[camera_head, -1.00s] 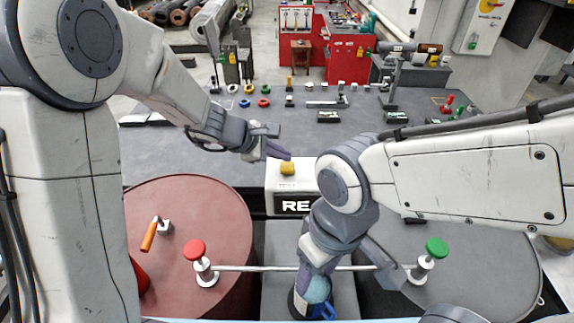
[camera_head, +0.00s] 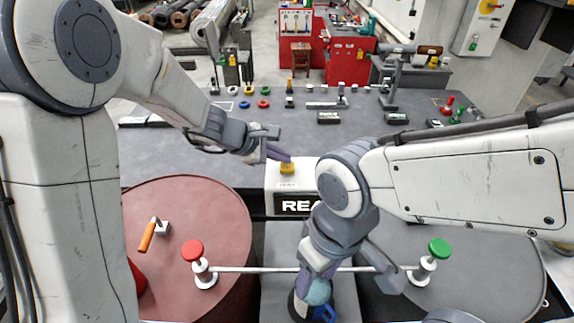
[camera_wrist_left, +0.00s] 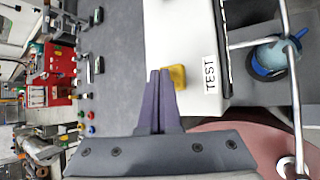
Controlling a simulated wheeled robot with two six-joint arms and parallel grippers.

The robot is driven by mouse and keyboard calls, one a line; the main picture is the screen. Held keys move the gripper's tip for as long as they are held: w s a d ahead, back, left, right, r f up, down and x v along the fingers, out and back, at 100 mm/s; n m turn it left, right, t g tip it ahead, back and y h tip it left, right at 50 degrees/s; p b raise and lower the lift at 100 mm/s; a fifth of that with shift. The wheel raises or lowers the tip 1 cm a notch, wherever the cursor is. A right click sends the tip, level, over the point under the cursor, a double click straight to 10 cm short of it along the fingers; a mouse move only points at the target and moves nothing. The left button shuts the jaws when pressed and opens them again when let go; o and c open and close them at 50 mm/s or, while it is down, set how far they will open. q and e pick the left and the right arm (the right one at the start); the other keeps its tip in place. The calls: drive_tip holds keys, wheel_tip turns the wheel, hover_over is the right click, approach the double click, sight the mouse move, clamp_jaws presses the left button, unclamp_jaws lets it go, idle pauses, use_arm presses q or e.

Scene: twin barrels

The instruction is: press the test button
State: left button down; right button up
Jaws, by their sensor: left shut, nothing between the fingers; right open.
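The yellow test button (camera_head: 287,169) sits on top of a white box (camera_head: 278,182) at the middle of the table's near edge. In the left wrist view the yellow button (camera_wrist_left: 179,76) is beside a "TEST" label (camera_wrist_left: 210,74). My left gripper (camera_head: 288,159) is shut and empty, its purple fingertips right at the button. In the left wrist view the tips of my left gripper (camera_wrist_left: 160,73) overlap the button's edge; I cannot tell whether they touch it. My right gripper (camera_head: 318,270) is open, low over a pale blue ball (camera_head: 318,291) in a blue holder.
A red barrel (camera_head: 190,225) and a grey barrel (camera_head: 480,260) stand in front. A rod (camera_head: 250,269) spans them between a red knob (camera_head: 192,250) and a green knob (camera_head: 438,248). The grey table (camera_head: 190,165) holds several small parts at the back.

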sight(283, 166)
use_arm(q)
drive_tip(key=shift+f+b, duration=0.45)
idle(0.4)
drive_tip(key=shift+r, duration=0.1)
drive_tip(key=shift+r+p, duration=0.7)
drive_tip(key=shift+r, duration=0.15)
wheel_tip(283, 166, up, 5)
drive_tip(key=p, duration=0.4)
drive_tip(key=shift+r, duration=0.1)
idle(0.7)
